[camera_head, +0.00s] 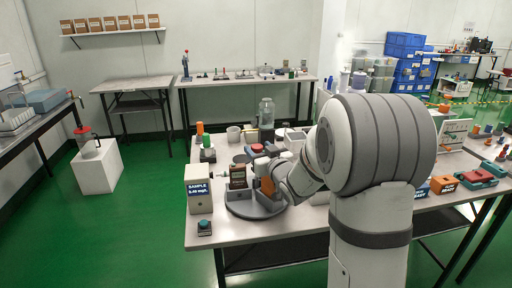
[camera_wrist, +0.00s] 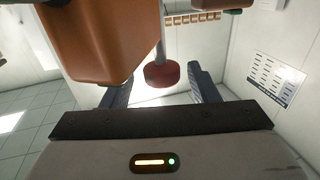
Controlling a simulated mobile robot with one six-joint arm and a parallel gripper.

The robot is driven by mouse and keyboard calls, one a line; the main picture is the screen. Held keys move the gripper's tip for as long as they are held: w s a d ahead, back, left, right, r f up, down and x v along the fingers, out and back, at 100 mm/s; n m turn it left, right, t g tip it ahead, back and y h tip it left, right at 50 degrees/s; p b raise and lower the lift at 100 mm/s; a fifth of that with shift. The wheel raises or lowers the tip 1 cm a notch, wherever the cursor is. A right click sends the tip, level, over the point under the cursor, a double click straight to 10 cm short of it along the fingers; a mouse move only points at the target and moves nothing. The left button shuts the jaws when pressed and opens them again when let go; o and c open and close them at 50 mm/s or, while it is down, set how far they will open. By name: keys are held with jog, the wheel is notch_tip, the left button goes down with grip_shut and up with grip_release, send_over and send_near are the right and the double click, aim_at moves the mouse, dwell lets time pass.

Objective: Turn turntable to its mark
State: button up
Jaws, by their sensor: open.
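The turntable (camera_head: 252,210) is a grey round plate near the front left of the middle bench. A brown bottle-like item (camera_head: 238,177) with a pale label stands on it. My gripper (camera_head: 262,170) is low over the turntable, partly hidden by my own arm. In the wrist view my gripper (camera_wrist: 160,88) has its two dark fingers apart. A large orange body (camera_wrist: 105,38) is very close at the upper left there. A red round piece (camera_wrist: 161,74) on a thin stem shows in the gap between the fingers; I cannot tell its distance. I cannot make out the turntable's mark.
A green-and-orange item (camera_head: 207,150), a clear jar (camera_head: 266,113) and trays crowd the bench behind. The front edge of the bench (camera_head: 265,243) is clear.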

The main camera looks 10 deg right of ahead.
jog(key=shift+x, duration=0.85)
jog(key=shift+a, duration=0.15)
jog(key=shift+c, duration=0.4)
grip_shut()
